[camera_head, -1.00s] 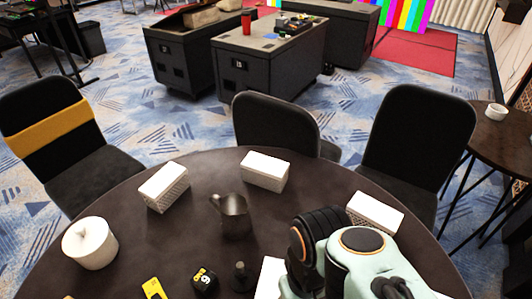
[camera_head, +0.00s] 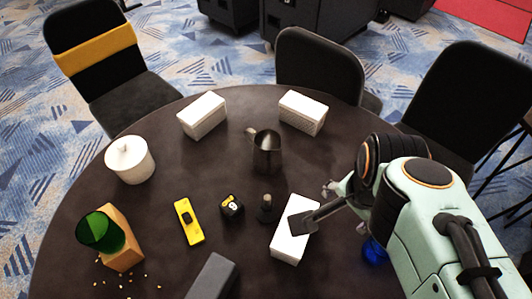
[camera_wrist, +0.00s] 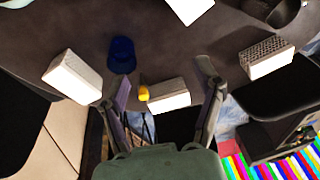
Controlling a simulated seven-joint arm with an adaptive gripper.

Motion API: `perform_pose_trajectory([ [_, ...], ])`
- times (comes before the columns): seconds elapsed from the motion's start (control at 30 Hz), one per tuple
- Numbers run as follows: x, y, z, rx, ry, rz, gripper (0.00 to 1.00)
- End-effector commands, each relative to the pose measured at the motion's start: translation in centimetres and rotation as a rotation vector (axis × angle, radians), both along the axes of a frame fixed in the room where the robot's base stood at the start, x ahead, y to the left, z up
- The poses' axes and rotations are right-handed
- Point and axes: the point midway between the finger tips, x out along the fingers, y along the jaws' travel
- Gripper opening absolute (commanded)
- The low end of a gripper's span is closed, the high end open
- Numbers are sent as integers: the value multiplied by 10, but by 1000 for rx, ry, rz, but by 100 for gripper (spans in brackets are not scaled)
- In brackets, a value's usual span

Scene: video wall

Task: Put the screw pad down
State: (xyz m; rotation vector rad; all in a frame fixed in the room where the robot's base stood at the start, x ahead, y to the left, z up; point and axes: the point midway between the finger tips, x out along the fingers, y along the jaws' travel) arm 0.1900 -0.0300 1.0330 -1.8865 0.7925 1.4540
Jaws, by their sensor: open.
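I cannot tell which object is the screw pad. My gripper (camera_head: 316,206) is open over the right part of the round dark table (camera_head: 180,165). In the head view, one finger overlaps a white box (camera_head: 290,245); contact cannot be told. In the wrist view, my gripper (camera_wrist: 164,75) has its fingers spread. Between them, a white box (camera_wrist: 172,95) and a small yellow object (camera_wrist: 143,93) show beyond. Nothing is visibly gripped.
A metal pitcher (camera_head: 266,155), white boxes (camera_head: 203,115) (camera_head: 303,112), lidded white pot (camera_head: 130,162), yellow tool (camera_head: 188,222), black cube (camera_head: 232,206), small dark peg (camera_head: 266,208), green cup (camera_head: 98,232) and grey block (camera_head: 212,277) stand around. A blue cup (camera_wrist: 122,55) is near my gripper.

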Motion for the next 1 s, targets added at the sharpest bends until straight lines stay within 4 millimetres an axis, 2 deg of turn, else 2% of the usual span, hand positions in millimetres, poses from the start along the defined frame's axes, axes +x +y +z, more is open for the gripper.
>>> perform_pose_trajectory([
  [0.1, 35, -17, 0, -37, -46, -316, 67],
  [0.27, 82, -20, -15, -135, -115, -618, 67],
  [0.37, 112, -7, -33, -234, -180, -736, 67],
  [0.47, 136, 19, -60, -356, -271, -776, 67],
  [0.53, 146, 43, -82, -442, -339, -749, 67],
  [0.67, 145, 94, -127, -606, -442, -582, 67],
  [0.8, 120, 135, -177, -751, -484, -344, 67],
  [0.9, 99, 151, -204, -819, -493, -200, 67],
  [1.0, 87, 161, -215, -845, -508, -120, 67],
])
